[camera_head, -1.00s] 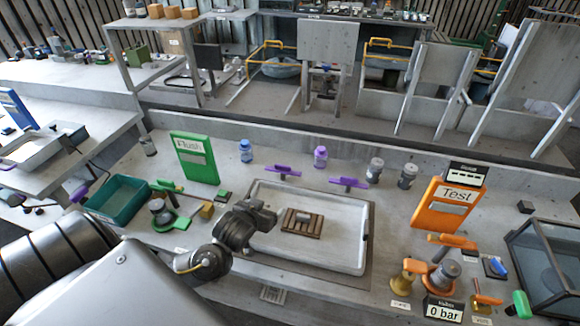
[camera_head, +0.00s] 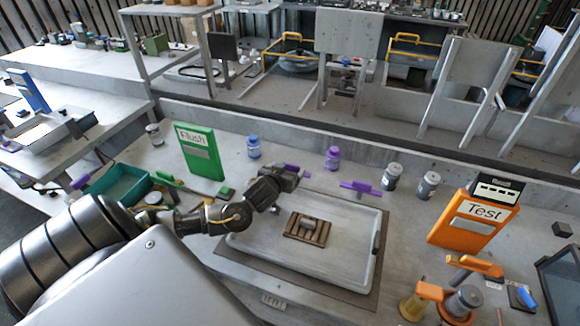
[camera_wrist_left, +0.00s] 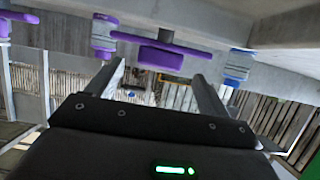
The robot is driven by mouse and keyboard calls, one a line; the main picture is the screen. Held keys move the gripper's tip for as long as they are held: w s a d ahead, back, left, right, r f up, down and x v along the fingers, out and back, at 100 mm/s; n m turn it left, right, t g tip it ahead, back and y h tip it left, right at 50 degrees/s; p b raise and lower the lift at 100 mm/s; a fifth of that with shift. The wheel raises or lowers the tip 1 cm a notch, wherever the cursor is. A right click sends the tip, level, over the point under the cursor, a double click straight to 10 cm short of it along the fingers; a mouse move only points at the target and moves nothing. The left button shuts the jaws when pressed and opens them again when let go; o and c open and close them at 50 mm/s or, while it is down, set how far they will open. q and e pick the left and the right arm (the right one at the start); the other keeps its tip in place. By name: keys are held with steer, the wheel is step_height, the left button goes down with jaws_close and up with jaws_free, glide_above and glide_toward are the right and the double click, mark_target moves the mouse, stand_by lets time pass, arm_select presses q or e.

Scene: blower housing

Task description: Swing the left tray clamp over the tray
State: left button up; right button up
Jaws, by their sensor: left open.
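The tray (camera_head: 250,258) is shallow and pale, with a slatted brown block (camera_head: 308,228) in it. The left tray clamp (camera_head: 296,170) is purple and stands behind the tray's far edge, partly hidden by my gripper. The right tray clamp (camera_head: 361,188), also purple, stands to its right. My left gripper (camera_head: 292,180) is open, just in front of the left clamp. In the left wrist view, the clamp's purple bar (camera_wrist_left: 165,52) shows across the gap between the two spread fingers (camera_wrist_left: 160,85). I cannot tell whether they touch it. My right gripper is not in view.
Behind the clamps stand a blue bottle (camera_head: 254,147) and a purple bottle (camera_head: 332,157). The green Flush panel (camera_head: 201,152) is to the left. Grey jars (camera_head: 392,176) and the orange Test panel (camera_head: 473,219) are to the right.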

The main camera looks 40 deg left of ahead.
mark_target(290, 166)
arm_select(q)
steer(key=shift+x, duration=1.1)
steer(key=shift+w+a+f, duration=0.15)
steer(key=shift+w+f, duration=0.05)
steer(key=shift+w, duration=0.35)
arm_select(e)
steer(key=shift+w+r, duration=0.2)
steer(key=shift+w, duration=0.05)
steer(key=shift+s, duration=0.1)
